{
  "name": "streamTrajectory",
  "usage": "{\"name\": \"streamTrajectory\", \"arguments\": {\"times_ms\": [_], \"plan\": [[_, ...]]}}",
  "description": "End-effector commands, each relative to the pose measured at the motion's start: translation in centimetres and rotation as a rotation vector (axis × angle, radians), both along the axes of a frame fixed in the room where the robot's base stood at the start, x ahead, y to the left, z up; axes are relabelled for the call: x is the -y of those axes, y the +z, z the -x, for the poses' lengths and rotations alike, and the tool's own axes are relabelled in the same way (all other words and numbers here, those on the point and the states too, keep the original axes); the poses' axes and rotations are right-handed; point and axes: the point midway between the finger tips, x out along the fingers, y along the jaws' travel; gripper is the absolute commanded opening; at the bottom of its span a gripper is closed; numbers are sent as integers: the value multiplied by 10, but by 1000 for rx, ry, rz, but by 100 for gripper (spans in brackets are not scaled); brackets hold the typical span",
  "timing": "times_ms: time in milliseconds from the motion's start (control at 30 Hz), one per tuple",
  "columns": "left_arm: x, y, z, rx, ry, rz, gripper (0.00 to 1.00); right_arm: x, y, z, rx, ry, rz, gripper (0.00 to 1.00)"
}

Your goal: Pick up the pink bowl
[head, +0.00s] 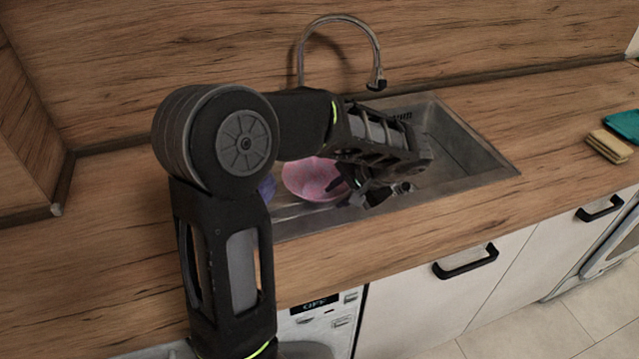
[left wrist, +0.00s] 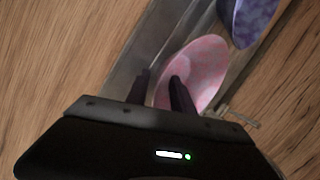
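The pink bowl (head: 309,180) sits in the left part of the sink, partly hidden by my left arm and gripper. My left gripper (head: 362,188) is over the sink at the bowl's right side. In the left wrist view the left gripper (left wrist: 160,82) has its fingers apart, one over the bowl's inside and the other just outside its near rim. I cannot tell whether either finger touches the bowl. My right gripper is in neither view.
A purple bowl (left wrist: 256,18) lies close beside the pink one; only a bit of the purple bowl (head: 267,188) shows behind my arm. A curved tap (head: 340,18) rises behind the metal sink (head: 465,150). A yellow sponge (head: 608,146) and teal cloth (head: 625,125) lie far right.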

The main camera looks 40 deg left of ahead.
Motion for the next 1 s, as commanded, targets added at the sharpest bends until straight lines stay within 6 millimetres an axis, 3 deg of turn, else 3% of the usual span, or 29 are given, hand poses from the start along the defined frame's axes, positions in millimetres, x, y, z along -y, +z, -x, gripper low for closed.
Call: {"name": "streamTrajectory", "arguments": {"times_ms": [233,600,1000], "plan": [[0,0,0,0,0,0,29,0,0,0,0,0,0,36],[0,0,0,0,0,0,0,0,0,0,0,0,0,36],[0,0,0,0,0,1,0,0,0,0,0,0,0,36]]}}
